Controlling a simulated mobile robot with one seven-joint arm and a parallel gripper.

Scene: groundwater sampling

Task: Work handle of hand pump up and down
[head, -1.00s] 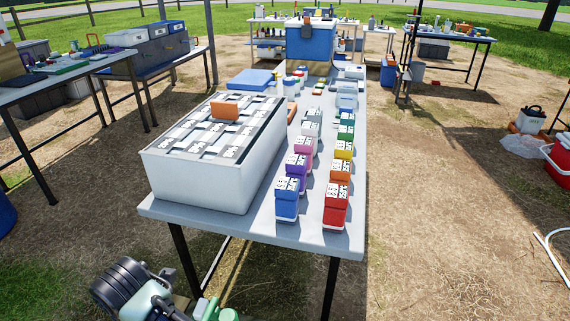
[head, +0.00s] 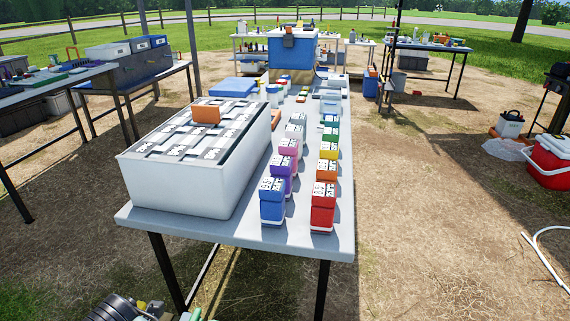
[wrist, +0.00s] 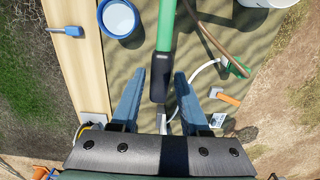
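The hand pump's handle shows in the wrist view as a green bar (wrist: 167,25) coming down from the top edge, with a black grip (wrist: 161,77) at its end. My gripper (wrist: 158,82) is open, with one blue-grey finger on each side of the black grip. Gaps show between the grip and both fingers. I cannot tell whether the grip is at fingertip depth or below. The pump's body is not clearly visible, and the head view does not show my gripper.
The wrist view shows a wooden plank (wrist: 76,50), a blue-rimmed bucket (wrist: 119,18) and a hose (wrist: 215,38). In the head view, a table (head: 286,232) bears a white sample box (head: 178,190) and several coloured bottles. A red cooler (head: 550,163) stands on open dirt at right.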

